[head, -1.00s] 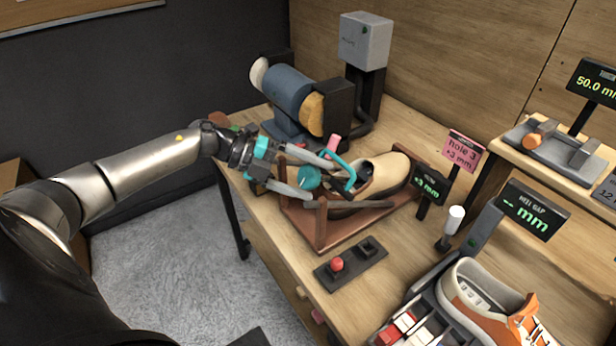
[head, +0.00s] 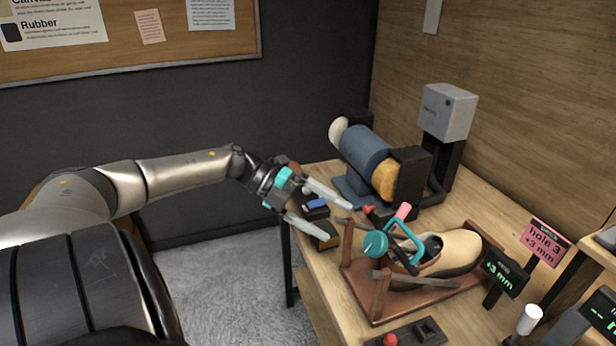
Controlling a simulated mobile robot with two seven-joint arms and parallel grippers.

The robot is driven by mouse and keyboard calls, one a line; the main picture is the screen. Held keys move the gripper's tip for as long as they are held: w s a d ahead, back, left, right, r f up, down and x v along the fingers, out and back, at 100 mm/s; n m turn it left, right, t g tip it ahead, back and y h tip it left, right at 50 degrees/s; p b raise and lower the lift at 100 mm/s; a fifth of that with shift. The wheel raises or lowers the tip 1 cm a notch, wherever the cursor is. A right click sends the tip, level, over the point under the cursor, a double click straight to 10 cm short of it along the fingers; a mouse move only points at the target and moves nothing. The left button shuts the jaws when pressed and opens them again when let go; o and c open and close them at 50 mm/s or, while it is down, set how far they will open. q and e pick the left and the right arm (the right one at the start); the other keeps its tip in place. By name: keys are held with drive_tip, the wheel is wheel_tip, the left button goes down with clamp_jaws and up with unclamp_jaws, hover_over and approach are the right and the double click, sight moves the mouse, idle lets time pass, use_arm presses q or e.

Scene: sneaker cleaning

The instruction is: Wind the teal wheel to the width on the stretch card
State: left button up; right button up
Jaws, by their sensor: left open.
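The teal wheel (head: 376,244) is at the near left end of the stretcher in the tan shoe (head: 462,249), with a teal handle bar (head: 405,232) beside it. The shoe lies in a reddish-brown wooden cradle (head: 385,308). The pink stretch card (head: 547,244) reads "hole 3, +3 mm". The small dark display (head: 504,270) in front of the shoe reads +3 mm in green. My left gripper (head: 340,222) is open and empty, with its fingertips left of the wheel and apart from it. My right gripper is out of view.
A blue-grey machine with rollers (head: 370,157) and a grey box on a post (head: 448,112) stand behind the shoe. Small items, including a blue one (head: 317,203), lie near the gripper. A red knob (head: 390,340) and a white-topped peg (head: 529,318) are in front.

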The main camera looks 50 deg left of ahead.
use_arm(q)
drive_tip(key=p+v, duration=0.1)
drive_tip(key=v, duration=0.3)
drive_tip(key=shift+a+r, duration=0.1)
idle(0.5)
drive_tip(key=a+f+n+t+y+b, duration=0.1)
drive_tip(key=a+f+n+t+y, duration=0.2)
drive_tip(key=f+n, duration=0.45)
drive_tip(key=a+f+n+t+y, duration=0.3)
drive_tip(key=f+n+y, duration=0.15)
drive_tip(key=f, duration=0.65)
drive_tip(key=s+d+f+n+g+y, duration=0.15)
drive_tip(key=s+f+n, duration=0.25)
drive_tip(key=f, duration=0.5)
drive_tip(key=s+f+n+y, duration=0.25)
drive_tip(key=s+f, duration=0.25)
drive_tip(key=f, duration=0.3)
drive_tip(key=s+d+f+n+g+b, duration=0.2)
drive_tip(key=s+d+f+n+g, duration=0.3)
drive_tip(key=s+d+f, duration=0.7)
drive_tip(key=s+d+f+n+g, duration=0.2)
drive_tip(key=s+d+f+g, duration=0.3)
drive_tip(key=s+d, duration=0.6)
wheel_tip(320, 180, down, 2)
drive_tip(key=shift+s+d+f, duration=0.15)
drive_tip(key=shift+s+d, duration=0.25)
drive_tip(key=shift+d, duration=0.7)
